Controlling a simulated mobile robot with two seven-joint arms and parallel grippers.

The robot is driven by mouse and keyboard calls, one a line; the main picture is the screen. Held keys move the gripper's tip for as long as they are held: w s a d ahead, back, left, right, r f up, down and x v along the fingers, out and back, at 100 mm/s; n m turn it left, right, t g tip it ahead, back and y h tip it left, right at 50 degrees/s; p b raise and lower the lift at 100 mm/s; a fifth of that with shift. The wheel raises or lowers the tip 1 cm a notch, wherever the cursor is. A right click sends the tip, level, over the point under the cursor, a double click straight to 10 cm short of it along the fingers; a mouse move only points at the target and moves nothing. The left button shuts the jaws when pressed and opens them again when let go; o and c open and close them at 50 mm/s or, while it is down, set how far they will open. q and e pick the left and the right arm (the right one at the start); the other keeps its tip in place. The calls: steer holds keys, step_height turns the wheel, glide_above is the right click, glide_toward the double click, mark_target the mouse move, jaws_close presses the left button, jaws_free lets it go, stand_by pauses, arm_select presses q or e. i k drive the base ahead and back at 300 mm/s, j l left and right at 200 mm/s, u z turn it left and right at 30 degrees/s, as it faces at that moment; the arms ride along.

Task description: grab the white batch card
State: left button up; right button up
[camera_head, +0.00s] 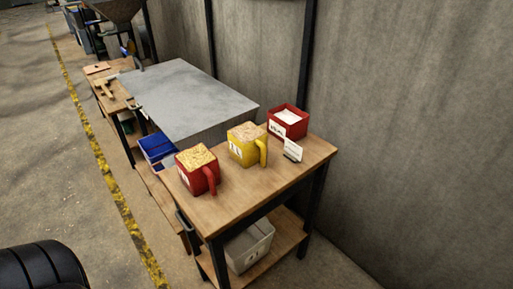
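A small white card (293,148) stands tilted in a dark holder on the wooden table (228,209), near its right end. It is just right of a yellow mug-like container (241,152) and in front of a red box (289,114) holding something white. Any writing on the card is too small to read. Neither of my grippers shows in the head view.
A red handled container (193,177) and the yellow one are filled with grain. A grey metal surface (190,98) adjoins the table behind. A grey bin (249,246) sits on the lower shelf, a blue bin (157,147) to the left. A wall borders the right.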

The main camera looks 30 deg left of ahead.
mark_target(293, 150)
steer(key=i+l+u, duration=0.1)
steer(key=u, duration=0.3)
steer(key=i+l+u, duration=0.1)
steer(key=u, duration=0.3)
steer(key=i+l+u, duration=0.1)
steer(key=l+u, duration=0.15)
steer(key=u, duration=0.15)
